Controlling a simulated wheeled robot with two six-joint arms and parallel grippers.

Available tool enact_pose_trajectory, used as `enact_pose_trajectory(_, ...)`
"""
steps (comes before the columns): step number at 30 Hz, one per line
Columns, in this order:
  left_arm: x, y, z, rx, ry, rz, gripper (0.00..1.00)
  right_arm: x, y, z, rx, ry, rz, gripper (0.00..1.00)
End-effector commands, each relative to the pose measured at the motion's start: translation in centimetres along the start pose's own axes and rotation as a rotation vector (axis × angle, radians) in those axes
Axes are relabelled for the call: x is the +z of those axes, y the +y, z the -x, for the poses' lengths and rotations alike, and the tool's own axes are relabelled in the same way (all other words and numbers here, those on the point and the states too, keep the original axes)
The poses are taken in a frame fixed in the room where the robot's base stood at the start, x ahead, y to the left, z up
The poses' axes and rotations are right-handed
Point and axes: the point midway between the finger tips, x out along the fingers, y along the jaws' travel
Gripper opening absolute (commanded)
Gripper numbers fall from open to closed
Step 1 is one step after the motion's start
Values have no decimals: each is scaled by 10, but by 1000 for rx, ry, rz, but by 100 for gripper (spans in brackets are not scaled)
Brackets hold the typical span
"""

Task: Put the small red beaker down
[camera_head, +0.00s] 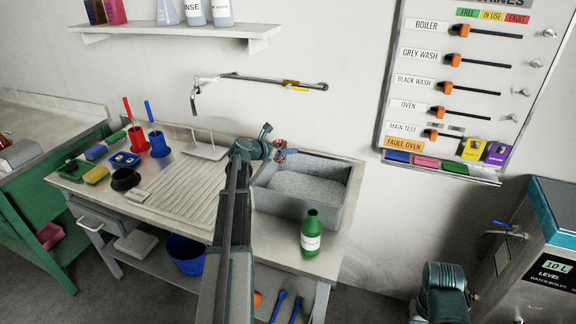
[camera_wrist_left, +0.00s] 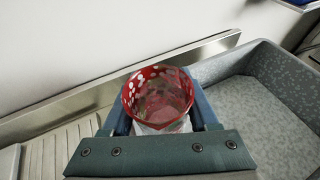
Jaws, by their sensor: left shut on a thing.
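The small red beaker (camera_wrist_left: 158,92) has a red rim with white spots and sits upright between the fingers in the left wrist view. In the head view only a small reddish piece of it (camera_head: 280,145) shows beyond the fingers. My left gripper (camera_head: 270,149) is shut on it, near the back left corner of the grey sink basin (camera_head: 340,178), with the ribbed drainboard (camera_head: 182,192) to the left. I cannot tell how high the beaker is held. My right gripper is not in view; part of my right arm shows at the lower right.
A green bottle (camera_head: 311,233) stands at the counter's front edge. A wall tap (camera_head: 270,81) hangs above the counter. Brush holders in red (camera_head: 159,148) and blue (camera_head: 131,159), plus sponges, stand at the left. The drainboard's visible surface is clear.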

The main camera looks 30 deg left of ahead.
Motion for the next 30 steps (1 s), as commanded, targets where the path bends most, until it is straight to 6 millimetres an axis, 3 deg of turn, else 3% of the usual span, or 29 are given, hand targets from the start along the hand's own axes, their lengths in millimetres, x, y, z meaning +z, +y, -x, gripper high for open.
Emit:
enact_pose_trajectory(11, 6, 0, 2, 0, 0, -1, 0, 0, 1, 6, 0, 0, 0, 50)
enact_pose_trajectory(23, 47, 0, 19, 0, 0, -1, 0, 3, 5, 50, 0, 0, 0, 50)
enact_pose_trajectory(30, 60, 0, 25, 0, 0, -1, 0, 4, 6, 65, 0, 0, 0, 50)
